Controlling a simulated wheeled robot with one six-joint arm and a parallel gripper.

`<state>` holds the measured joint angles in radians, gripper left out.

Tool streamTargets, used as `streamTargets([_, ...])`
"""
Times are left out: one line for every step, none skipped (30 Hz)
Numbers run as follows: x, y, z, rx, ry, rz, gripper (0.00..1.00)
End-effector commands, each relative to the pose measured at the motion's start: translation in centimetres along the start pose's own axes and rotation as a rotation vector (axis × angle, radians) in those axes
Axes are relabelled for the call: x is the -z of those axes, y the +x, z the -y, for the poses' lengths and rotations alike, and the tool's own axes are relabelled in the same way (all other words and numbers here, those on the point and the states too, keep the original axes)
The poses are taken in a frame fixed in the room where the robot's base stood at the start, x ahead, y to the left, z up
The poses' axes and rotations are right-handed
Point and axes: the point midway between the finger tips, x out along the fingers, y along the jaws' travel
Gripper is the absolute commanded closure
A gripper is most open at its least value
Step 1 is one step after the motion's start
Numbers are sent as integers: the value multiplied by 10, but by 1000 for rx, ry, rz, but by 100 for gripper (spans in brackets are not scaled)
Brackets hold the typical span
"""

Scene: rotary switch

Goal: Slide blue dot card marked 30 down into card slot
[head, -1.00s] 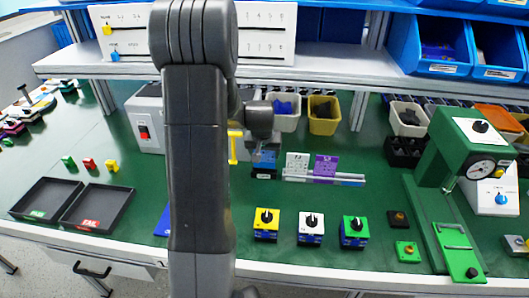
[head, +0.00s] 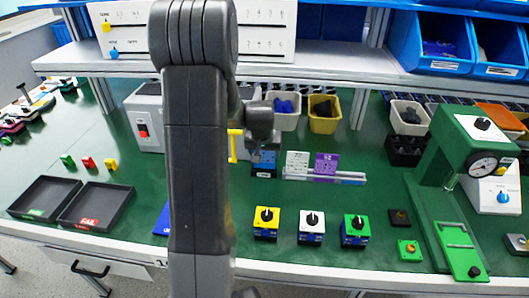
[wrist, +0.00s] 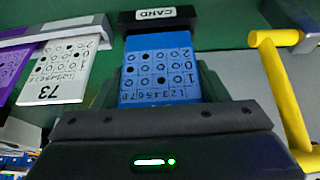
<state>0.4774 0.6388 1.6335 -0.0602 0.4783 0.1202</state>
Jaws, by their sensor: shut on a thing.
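The blue dot card (wrist: 160,70) stands in front of me in the wrist view, with rows of printed circles, some filled black. Its number is hidden at my gripper's end. My gripper (wrist: 158,104) is shut on this card. The card's far edge is at the black card slot (wrist: 158,18), which bears a white CARD label; I cannot tell how deep it sits. In the head view the blue card (head: 265,157) shows small, just above the slot (head: 263,173), below my gripper (head: 262,143) and partly beside my arm.
A white card (wrist: 66,70) and a purple card (wrist: 14,66) stand in a grey rail (head: 350,179) beside the slot. A yellow handle (wrist: 284,90) rises close on the other side. Yellow, white and green rotary switches (head: 311,222) stand nearer the front edge. A green press (head: 450,180) is at right.

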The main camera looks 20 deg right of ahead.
Motion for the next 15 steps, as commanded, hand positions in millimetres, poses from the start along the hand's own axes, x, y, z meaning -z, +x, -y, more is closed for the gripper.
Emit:
streamTargets([-1, 2, 0, 0, 0, 0, 55])
streamTargets([-1, 3, 0, 0, 0, 0, 55])
streamTargets([-2, 4, 0, 0, 0, 0, 55])
streamTargets([-2, 5, 0, 0, 0, 0, 55])
streamTargets([-2, 5, 0, 0, 0, 0, 55])
streamTargets([-3, 6, 0, 0, 0, 0, 55])
streamTargets([-3, 7, 0, 0, 0, 0, 55])
streamTargets([-3, 8, 0, 0, 0, 0, 55])
streamTargets([-4, 9, 0, 0, 0, 0, 55])
streamTargets([-4, 9, 0, 0, 0, 0, 55])
streamTargets([-4, 10, 0, 0, 0, 0, 55])
streamTargets([-5, 11, 0, 0, 0, 0, 55])
streamTargets([-5, 12, 0, 0, 0, 0, 55])
streamTargets([-5, 12, 0, 0, 0, 0, 55])
streamTargets([-6, 13, 0, 0, 0, 0, 55])
